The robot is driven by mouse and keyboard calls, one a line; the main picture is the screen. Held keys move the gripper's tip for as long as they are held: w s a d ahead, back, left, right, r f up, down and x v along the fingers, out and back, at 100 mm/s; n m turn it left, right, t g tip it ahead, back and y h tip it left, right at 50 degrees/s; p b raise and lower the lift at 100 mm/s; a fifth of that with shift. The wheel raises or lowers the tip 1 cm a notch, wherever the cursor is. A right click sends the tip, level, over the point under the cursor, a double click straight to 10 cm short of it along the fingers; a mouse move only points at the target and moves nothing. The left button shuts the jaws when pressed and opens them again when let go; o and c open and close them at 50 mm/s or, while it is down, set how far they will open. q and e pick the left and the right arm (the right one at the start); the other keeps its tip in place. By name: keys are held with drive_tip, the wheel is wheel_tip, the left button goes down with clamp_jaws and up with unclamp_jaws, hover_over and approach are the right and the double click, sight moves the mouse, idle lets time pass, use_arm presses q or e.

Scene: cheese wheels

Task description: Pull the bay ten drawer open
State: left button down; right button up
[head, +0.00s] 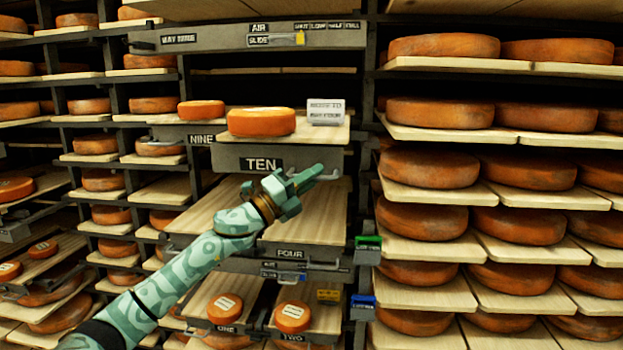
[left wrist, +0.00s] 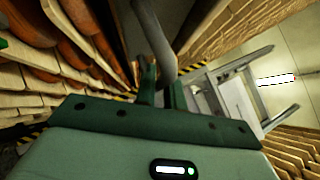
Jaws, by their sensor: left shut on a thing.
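The bay ten drawer shows a grey front (head: 226,160) with a black TEN label, mid-shelf in the head view. A wooden board (head: 290,140) above this front carries an orange cheese wheel (head: 261,122) and a white lettered block (head: 326,111). I cannot tell how far out the drawer stands. My left gripper (head: 316,174) is at the right part of the front, shut on the drawer's handle (head: 335,172). In the left wrist view the grey curved handle (left wrist: 151,35) runs between the fingers (left wrist: 161,88). My right gripper is not in view.
A NINE label (head: 201,140) is to the left. Below are a wooden board (head: 315,215), a FOUR label (head: 290,254) and boards with small wheels. Cheese racks (head: 437,168) stand close on the right. A grey metal frame (left wrist: 240,95) shows in the left wrist view.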

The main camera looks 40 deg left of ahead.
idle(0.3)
use_arm(q)
drive_tip(key=c, duration=1.5)
unclamp_jaws()
drive_tip(key=shift+s+a+f, duration=0.1)
drive_tip(key=shift+s+f, duration=0.05)
drive_tip(key=shift+f, duration=0.05)
drive_tip(key=b+v, duration=0.5)
drive_tip(key=v, duration=1)
drive_tip(key=shift+s+b, duration=0.35)
drive_tip(key=shift+s, duration=0.05)
drive_tip(key=shift+a, duration=0.1)
